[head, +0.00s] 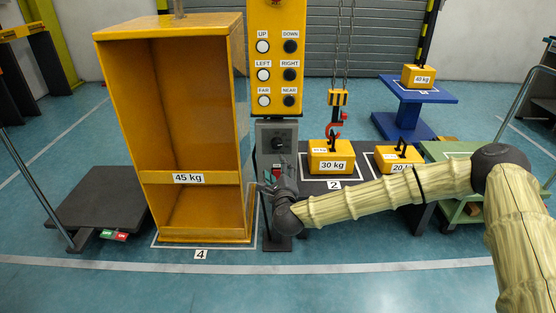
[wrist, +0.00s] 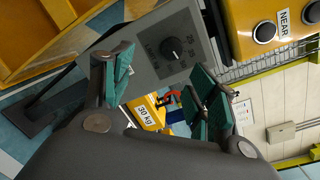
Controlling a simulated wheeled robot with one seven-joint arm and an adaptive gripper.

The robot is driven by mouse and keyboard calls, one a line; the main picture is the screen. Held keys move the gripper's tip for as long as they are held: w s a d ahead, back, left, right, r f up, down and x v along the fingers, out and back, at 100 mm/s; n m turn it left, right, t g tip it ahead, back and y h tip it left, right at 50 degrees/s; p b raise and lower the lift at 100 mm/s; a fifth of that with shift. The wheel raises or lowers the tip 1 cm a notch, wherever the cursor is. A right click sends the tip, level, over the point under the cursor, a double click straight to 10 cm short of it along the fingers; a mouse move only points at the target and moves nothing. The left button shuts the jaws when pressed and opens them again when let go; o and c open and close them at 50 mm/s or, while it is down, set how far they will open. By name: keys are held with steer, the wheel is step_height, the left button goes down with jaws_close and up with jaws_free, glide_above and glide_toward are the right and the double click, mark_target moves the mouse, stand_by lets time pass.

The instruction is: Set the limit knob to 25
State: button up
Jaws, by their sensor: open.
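The limit knob (head: 279,143) is a dark dial on the grey control box (head: 268,132), below the yellow button panel. In the wrist view the knob (wrist: 174,55) sits on a dark square plate with small white numbers, beyond my fingertips. A small white mark shows on the knob, but I cannot read its setting surely. My gripper (head: 273,190) is in front of the lower part of the control box, below the knob. In the wrist view my gripper (wrist: 165,80) has its green-padded fingers spread apart, with nothing between them touching either pad.
The yellow button panel (head: 277,50) stands above the box. A tall yellow 45 kg frame (head: 174,110) stands close on the left. A red hook (head: 334,131) hangs over the 30 kg weight (head: 332,158) on the right. Open blue floor (head: 330,290) lies in front.

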mark_target(278, 146)
steer(key=shift+m+t+h, duration=0.3)
steer(key=shift+m, duration=0.2)
steer(key=w, duration=0.4)
steer(key=w+b, duration=0.1)
steer(key=w, duration=0.3)
steer(key=w+r+b, duration=0.1)
steer(key=w, duration=0.3)
steer(key=shift+d+r, duration=0.1)
steer(key=c, duration=1)
